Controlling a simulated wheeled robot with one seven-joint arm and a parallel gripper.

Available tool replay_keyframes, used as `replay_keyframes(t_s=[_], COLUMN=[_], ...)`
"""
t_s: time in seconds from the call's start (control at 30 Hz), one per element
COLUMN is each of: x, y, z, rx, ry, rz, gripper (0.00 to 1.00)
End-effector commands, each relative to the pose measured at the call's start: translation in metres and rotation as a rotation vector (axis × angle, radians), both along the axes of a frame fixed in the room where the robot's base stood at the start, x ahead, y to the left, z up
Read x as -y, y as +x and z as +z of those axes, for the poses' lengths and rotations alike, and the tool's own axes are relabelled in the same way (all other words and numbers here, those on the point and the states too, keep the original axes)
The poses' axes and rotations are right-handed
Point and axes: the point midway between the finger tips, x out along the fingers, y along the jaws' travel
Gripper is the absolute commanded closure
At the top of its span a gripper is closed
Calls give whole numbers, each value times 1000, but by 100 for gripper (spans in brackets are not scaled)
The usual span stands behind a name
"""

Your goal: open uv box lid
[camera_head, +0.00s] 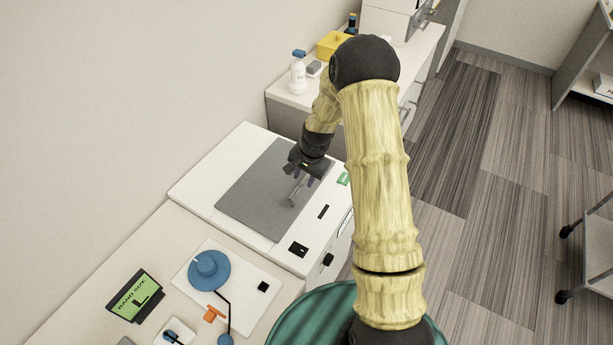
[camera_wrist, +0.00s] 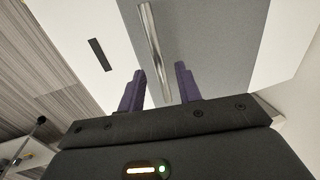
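The UV box (camera_head: 205,185) is a white unit with a flat grey lid (camera_head: 255,195), which looks closed. A silver bar handle (camera_head: 297,189) is on the lid, and it also shows in the wrist view (camera_wrist: 153,45). My gripper (camera_head: 303,177) is over the lid at the handle's far end. In the wrist view my two purple fingers (camera_wrist: 160,82) are apart, with the handle's near end lined up between them and a gap on each side. I cannot tell how far the fingertips are above the lid.
A blue round device (camera_head: 208,270) on a white board and a green-screened display (camera_head: 134,295) stand at the front left. A white bottle (camera_head: 298,76) and a yellow bin (camera_head: 333,44) are on the counter behind. A wall runs along the left. A teal round surface (camera_head: 315,318) is at the bottom.

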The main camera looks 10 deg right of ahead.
Motion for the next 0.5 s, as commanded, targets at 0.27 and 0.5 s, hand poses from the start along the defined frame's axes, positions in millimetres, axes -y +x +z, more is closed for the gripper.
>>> replay_keyframes(t_s=[0.27,0.5], x=[-2,-2], y=[2,2], z=[-14,-13], rx=[0,0], ry=[0,0], rz=[0,0], gripper=[66,79])
